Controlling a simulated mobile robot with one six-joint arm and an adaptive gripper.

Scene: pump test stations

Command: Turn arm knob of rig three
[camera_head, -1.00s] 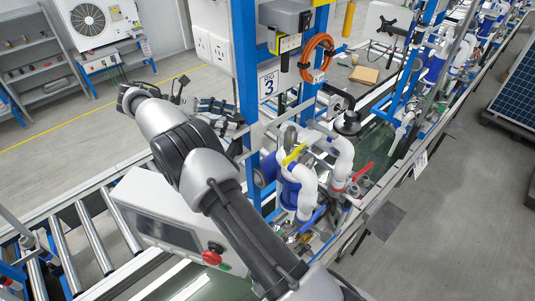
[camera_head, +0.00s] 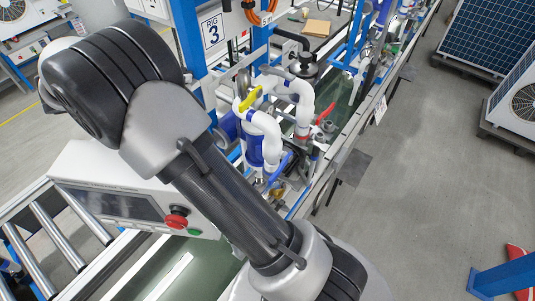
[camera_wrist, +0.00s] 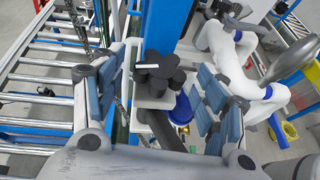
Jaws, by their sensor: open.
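A black lobed knob (camera_wrist: 160,74) with a white mark on its top shows in the middle of the wrist view, in front of a blue post (camera_wrist: 166,22). My gripper (camera_wrist: 152,88) is open, its blue-padded fingers on the left and right of the knob. I see a gap on each side, and nothing is held. There my arm covers the knob and the gripper.
White pipes (camera_head: 265,128) with a yellow handle (camera_head: 251,98), a red handle (camera_head: 326,113) and a blue handle (camera_head: 279,168) stand right of my arm. A control box (camera_head: 88,168) with a red button (camera_head: 176,221) is at left, near rollers (camera_head: 56,237). Open floor lies at right.

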